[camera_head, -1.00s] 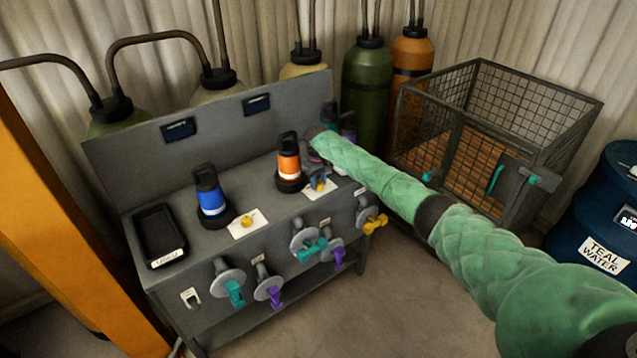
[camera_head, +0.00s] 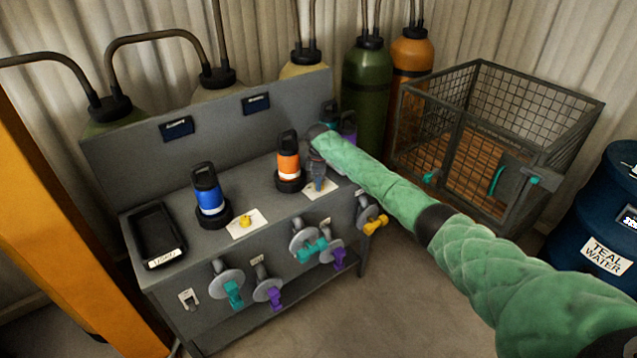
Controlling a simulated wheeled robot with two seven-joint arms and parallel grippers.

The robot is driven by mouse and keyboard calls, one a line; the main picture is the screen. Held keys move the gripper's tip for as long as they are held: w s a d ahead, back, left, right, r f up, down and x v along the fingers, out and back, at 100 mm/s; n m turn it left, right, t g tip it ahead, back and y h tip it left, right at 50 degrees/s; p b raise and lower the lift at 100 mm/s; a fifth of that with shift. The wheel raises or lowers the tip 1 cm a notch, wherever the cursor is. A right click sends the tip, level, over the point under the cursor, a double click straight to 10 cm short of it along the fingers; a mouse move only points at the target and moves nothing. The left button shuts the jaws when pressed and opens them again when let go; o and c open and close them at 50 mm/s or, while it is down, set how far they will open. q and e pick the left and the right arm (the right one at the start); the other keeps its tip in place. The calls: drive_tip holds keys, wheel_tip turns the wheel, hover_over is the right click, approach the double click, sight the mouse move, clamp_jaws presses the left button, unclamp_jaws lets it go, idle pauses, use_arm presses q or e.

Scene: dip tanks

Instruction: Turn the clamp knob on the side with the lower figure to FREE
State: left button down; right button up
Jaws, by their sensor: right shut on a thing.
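Two yellow clamp knobs sit on white plates on top of the grey bench. The left knob (camera_head: 245,221) stands clear beside the blue bottle. The right knob is almost hidden under my right gripper (camera_head: 318,184), beside the orange bottle. This gripper points down over the right white plate (camera_head: 329,190) and is shut on the right knob. Two dark displays, the left one (camera_head: 177,128) and the right one (camera_head: 257,104), are on the back panel; their figures are too small to read. The knob markings are unreadable too. My left gripper is out of view.
The blue bottle (camera_head: 210,194) and orange bottle (camera_head: 288,163) stand in dark holders near the knobs. A black tray (camera_head: 157,235) is at the bench's left end. Several valves with teal, purple and yellow handles jut from the front. A wire cage (camera_head: 482,140) stands right.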

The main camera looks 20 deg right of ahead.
drive_tip(key=shift+d+n, duration=0.1)
drive_tip(key=shift+n, duration=0.5)
drive_tip(key=shift+r+n, duration=0.1)
drive_tip(key=shift+n, duration=0.2)
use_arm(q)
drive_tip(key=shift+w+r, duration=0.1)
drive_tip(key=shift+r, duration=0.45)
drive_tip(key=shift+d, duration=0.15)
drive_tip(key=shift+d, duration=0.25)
use_arm(e)
drive_tip(key=o, duration=1)
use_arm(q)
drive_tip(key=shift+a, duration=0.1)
use_arm(e)
drive_tip(key=shift+r+b, duration=0.25)
drive_tip(key=shift+b, duration=0.1)
use_arm(q)
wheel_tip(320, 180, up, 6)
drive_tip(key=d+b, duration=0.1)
drive_tip(key=b, duration=0.1)
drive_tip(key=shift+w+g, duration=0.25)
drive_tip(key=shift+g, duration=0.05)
use_arm(e)
drive_tip(key=shift+s+r, duration=0.1)
drive_tip(key=shift+r, duration=3.5)
